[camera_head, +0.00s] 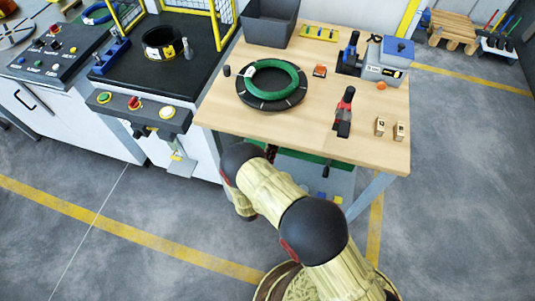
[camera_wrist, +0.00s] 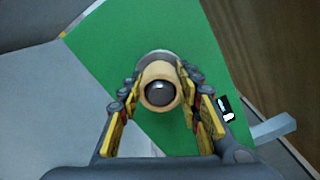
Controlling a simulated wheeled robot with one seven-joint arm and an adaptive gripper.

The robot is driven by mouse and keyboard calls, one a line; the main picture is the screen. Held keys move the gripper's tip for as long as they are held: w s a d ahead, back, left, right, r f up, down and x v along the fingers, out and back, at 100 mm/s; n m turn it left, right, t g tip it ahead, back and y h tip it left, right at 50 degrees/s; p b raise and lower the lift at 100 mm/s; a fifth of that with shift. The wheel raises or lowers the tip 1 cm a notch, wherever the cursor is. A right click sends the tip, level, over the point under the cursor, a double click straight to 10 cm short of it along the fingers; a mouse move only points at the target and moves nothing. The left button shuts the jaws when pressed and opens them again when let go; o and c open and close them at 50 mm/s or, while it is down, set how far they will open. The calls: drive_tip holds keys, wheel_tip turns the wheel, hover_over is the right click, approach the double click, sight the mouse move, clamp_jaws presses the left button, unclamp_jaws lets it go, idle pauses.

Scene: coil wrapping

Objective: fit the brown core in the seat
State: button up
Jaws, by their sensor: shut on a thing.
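In the wrist view, my gripper (camera_wrist: 160,84) is closed around a tan-brown round piece, which looks like the brown core (camera_wrist: 148,93). I see it end on, with a dark round middle. A pale grey round shape (camera_wrist: 157,56) shows just behind it, against a green panel (camera_wrist: 95,78). I cannot tell whether this is the seat, nor whether the core touches it. In the head view the gripper and core are hidden behind my arm and the table edge. Part of a green panel (camera_head: 313,158) shows under the wooden table.
The wooden table (camera_head: 215,110) carries a green coil (camera_head: 251,83) on a dark round stand (camera_head: 273,104), a grey bin (camera_head: 268,22), a red-handled clamp (camera_head: 344,108) and small blocks. A black-topped machine stands at left. A grey bar (camera_wrist: 273,128) is right of the gripper.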

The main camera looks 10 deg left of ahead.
drive_tip(key=shift+w, duration=0.2)
drive_tip(key=o, duration=1.2)
drive_tip(key=s, duration=0.8)
drive_tip(key=s+a, duration=0.1)
drive_tip(key=s, duration=0.3)
